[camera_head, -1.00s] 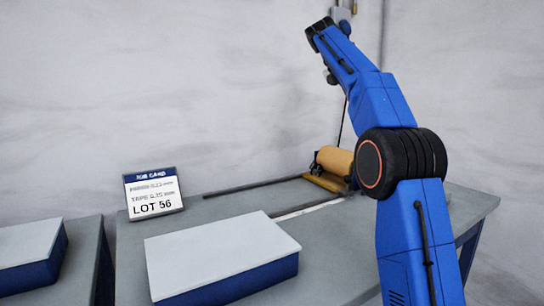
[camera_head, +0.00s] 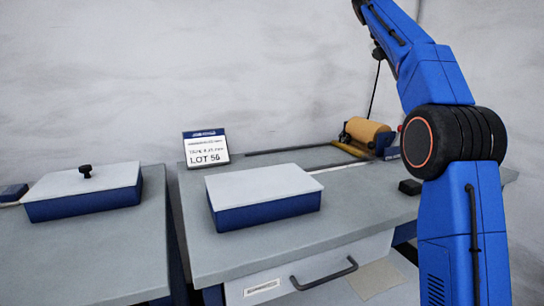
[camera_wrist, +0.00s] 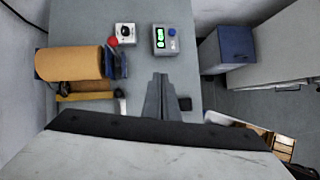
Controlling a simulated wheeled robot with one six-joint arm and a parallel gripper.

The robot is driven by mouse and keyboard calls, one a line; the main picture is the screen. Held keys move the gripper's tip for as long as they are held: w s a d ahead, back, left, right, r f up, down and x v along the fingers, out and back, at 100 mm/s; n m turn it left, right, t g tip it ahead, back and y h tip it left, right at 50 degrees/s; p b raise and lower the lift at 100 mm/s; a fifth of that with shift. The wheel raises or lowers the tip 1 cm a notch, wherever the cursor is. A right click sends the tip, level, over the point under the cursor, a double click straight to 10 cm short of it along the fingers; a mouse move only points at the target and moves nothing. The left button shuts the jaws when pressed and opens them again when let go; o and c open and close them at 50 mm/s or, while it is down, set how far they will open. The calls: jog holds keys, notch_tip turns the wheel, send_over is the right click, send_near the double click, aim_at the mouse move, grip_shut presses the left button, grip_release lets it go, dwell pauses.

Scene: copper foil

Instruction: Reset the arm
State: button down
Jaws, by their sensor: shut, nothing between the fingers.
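My blue arm rises on the right of the head view, its far end cut off by the top edge. My gripper (camera_wrist: 161,80) shows in the wrist view with its two grey fingers together and nothing between them. It hangs above the grey workbench (camera_wrist: 140,30); its height over the top is hard to tell.
An orange roll (camera_head: 366,131) lies at the bench's back right. A job card (camera_head: 206,149) and a white-topped blue box (camera_head: 264,198) stand on the bench. A second, knobbed box (camera_head: 84,190) is on the left table. A gauge with green display (camera_wrist: 173,39) sits near the roll.

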jog(key=s+a+f+m+t+y, duration=0.1)
jog(key=s+a+f+m+y, duration=0.15)
jog(key=s+f+m, duration=0.7)
jog(key=s+a+f+m+t+y, duration=0.15)
jog(key=s+a+f, duration=0.3)
jog(key=s, duration=1.15)
jog(key=s+a+f+m+y, duration=0.1)
jog(key=s+f+m, duration=0.3)
jog(key=s+f, duration=0.6)
jog(key=s+a+f+m+t+y, duration=0.1)
jog(key=s+a+f+m, duration=0.3)
jog(key=s+f, duration=0.7)
notch_tip(320, 180, down, 6)
jog(key=shift+f+m+y, duration=0.15)
jog(key=shift+m+y, duration=0.15)
jog(key=shift+m, duration=0.4)
jog(key=shift+a, duration=0.1)
